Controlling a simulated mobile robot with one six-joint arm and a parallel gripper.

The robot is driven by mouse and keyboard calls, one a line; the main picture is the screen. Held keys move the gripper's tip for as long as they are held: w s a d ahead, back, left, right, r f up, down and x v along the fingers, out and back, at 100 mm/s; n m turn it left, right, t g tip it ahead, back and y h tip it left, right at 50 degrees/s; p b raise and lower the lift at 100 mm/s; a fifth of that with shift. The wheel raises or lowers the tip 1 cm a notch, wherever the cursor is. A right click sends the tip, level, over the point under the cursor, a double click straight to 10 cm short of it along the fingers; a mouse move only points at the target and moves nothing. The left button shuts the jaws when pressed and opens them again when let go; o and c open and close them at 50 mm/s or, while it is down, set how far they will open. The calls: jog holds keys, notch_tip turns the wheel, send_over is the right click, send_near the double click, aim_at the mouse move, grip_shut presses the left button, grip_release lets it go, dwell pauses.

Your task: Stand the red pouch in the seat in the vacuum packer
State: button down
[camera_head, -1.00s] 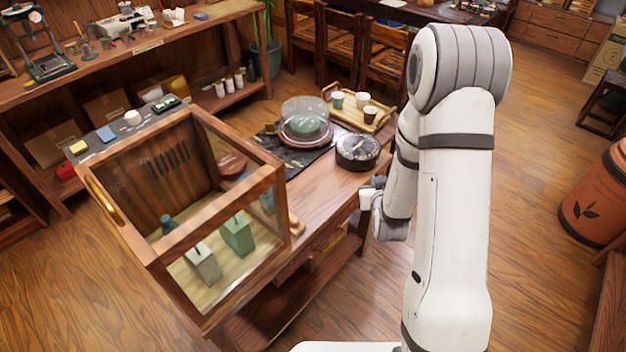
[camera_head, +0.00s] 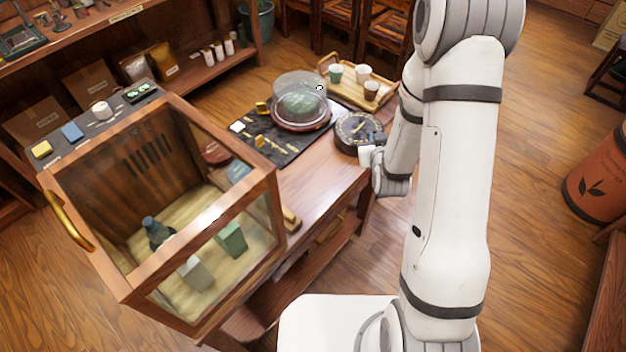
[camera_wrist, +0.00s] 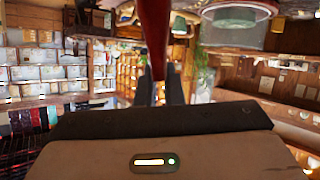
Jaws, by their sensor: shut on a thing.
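My gripper (camera_wrist: 160,92) is shut on a narrow red thing (camera_wrist: 155,38), likely the red pouch; only its edge shows, upright in the picture between the dark fingers. In the head view my gripper (camera_head: 368,156) is beside the table's right edge, next to a dark round dial-like device (camera_head: 352,145); the pouch cannot be made out there. A clear dome (camera_head: 300,84) over a round reddish base (camera_head: 303,124) stands on a black mat; it may be the vacuum packer, but I cannot tell. A seat cannot be made out.
A glass-walled wooden cabinet (camera_head: 205,110) with a green block, a grey block and a dark bottle stands on the left of the table (camera_head: 310,190). A wooden tray (camera_head: 386,99) with cups is at the back. Bare tabletop lies between cabinet and dial device.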

jog(key=a+r+n+g+y+b, duration=0.2)
jog(key=a+n+g+y+b, duration=0.3)
jog(key=a+n+y+b, duration=0.75)
jog(key=a+f+m+h+p, duration=0.1)
jog(key=a+f+m, duration=0.3)
jog(key=f, duration=0.6)
jog(key=shift+w+h+p, duration=0.2)
jog(key=shift+h+p, duration=0.15)
jog(key=shift+h, duration=0.1)
jog(key=c, duration=1.5)
grip_release()
jog(key=shift+c, duration=0.2)
jog(key=shift+d+r, duration=0.1)
